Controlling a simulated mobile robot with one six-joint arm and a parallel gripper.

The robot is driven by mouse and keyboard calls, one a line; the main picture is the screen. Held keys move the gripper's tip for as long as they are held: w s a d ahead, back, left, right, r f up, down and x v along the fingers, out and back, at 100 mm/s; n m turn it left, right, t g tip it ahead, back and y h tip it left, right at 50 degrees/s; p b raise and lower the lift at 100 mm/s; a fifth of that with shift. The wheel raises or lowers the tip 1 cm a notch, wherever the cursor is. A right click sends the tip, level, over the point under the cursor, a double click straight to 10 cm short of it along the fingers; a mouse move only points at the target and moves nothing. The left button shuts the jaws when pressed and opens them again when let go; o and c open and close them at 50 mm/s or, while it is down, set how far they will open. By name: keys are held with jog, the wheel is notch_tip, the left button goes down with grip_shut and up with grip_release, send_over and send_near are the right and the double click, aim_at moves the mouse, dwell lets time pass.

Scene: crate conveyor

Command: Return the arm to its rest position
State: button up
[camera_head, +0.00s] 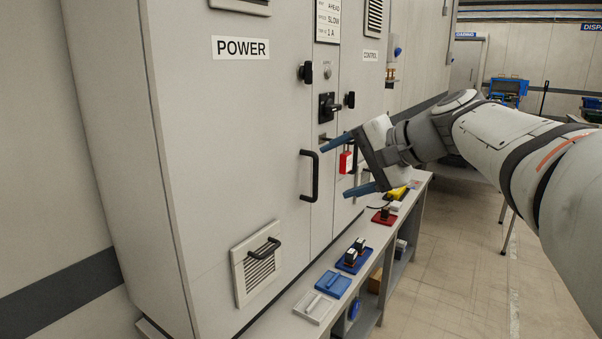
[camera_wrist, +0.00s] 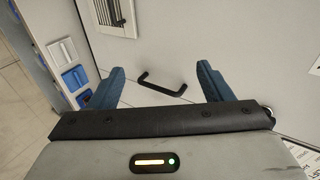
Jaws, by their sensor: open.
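My gripper (camera_head: 350,166) is at the end of my arm, which reaches in from the right in the head view. Its two blue fingers are spread wide and point left toward the grey cabinet (camera_head: 225,130). Nothing is between the fingertips that I can see. In the wrist view my gripper (camera_wrist: 158,88) is also open, and a black door handle (camera_wrist: 163,84) shows beyond the gap between the fingers. That long handle (camera_head: 309,176) is upright on the POWER door in the head view. I cannot tell how far the fingers are from it.
A narrow bench (camera_head: 290,296) runs along the cabinet base, holding blue (camera_head: 332,284), white (camera_head: 313,306) and red (camera_head: 384,217) items. A vent panel with a handle (camera_head: 257,262) is low on the cabinet. Black knobs and a red tag (camera_head: 346,162) are near my gripper. The floor (camera_head: 465,270) at right is open.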

jog(key=s+d+f+n+g+h+p, duration=0.2)
jog(key=s+d+f+n+h+p, duration=0.1)
jog(key=s+f, duration=0.7)
jog(key=s+d+f+n+g+h+p, duration=0.2)
jog(key=s+f+h, duration=0.4)
jog(key=s+f, duration=0.4)
jog(key=shift+s+d+f+n+g+p, duration=0.15)
jog(key=shift+d+f+n+g+p, duration=0.15)
jog(key=shift+d+f+n+p, duration=0.65)
jog(key=shift+d+r+b, duration=0.2)
jog(key=shift+r+b, duration=0.15)
jog(key=shift+b, duration=0.05)
